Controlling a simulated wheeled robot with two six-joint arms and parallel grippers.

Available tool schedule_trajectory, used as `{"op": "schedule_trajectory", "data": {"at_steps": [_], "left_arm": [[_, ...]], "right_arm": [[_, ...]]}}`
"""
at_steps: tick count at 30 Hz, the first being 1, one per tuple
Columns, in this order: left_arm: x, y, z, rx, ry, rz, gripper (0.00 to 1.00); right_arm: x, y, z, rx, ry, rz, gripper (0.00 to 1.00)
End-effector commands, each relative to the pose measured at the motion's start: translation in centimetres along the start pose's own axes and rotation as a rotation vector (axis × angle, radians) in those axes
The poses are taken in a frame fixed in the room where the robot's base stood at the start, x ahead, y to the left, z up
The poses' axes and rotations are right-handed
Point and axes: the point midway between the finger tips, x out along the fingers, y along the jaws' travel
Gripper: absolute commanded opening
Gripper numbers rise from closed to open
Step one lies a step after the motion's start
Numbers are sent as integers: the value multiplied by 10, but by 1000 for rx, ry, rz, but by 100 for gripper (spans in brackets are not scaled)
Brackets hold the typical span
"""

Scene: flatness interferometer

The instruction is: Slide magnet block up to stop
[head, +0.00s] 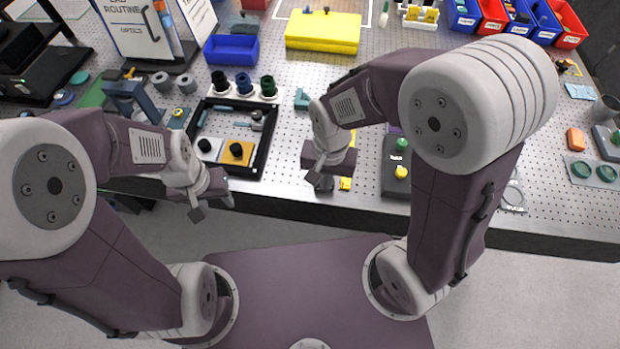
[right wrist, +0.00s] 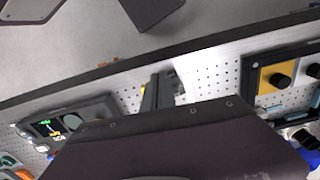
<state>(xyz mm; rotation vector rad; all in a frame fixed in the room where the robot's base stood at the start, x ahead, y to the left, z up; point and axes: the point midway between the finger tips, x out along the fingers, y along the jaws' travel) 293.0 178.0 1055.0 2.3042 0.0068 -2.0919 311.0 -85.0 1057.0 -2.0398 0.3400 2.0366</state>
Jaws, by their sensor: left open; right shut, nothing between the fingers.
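I cannot tell for sure which object is the magnet block or where its stop is. A black-framed tray (head: 262,158) on the table holds a yellow plate with a black knob (head: 236,149) and a light plate with a black knob (head: 205,146). The yellow plate also shows in the right wrist view (right wrist: 275,78). My left gripper (head: 212,206) is open and empty in front of the tray, near the table's front edge. My right gripper (head: 320,180) is shut and empty, right of the tray near the front edge; it hides what lies beneath. It also shows in the right wrist view (right wrist: 157,92).
A dark box with green and yellow buttons (head: 401,172) stands right of my right gripper. A small teal piece (head: 302,98) lies behind it. A yellow case (head: 323,32), a blue bin (head: 231,50) and several red and blue bins stand farther back.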

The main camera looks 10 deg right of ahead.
Motion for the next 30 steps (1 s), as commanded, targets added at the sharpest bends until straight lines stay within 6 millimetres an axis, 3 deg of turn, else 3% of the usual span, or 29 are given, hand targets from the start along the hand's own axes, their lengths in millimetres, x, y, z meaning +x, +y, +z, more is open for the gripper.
{"op": "schedule_trajectory", "data": {"at_steps": [3,11,24,30], "left_arm": [[-1,0,0,0,0,0,47],[0,0,0,0,0,0,47],[9,0,1,0,0,0,47],[-4,0,0,0,0,0,47]], "right_arm": [[2,-8,10,-47,-9,7,0],[12,-8,11,-55,-10,9,0],[103,-7,13,-54,-12,10,0],[101,-10,-18,-52,-8,6,0]]}}
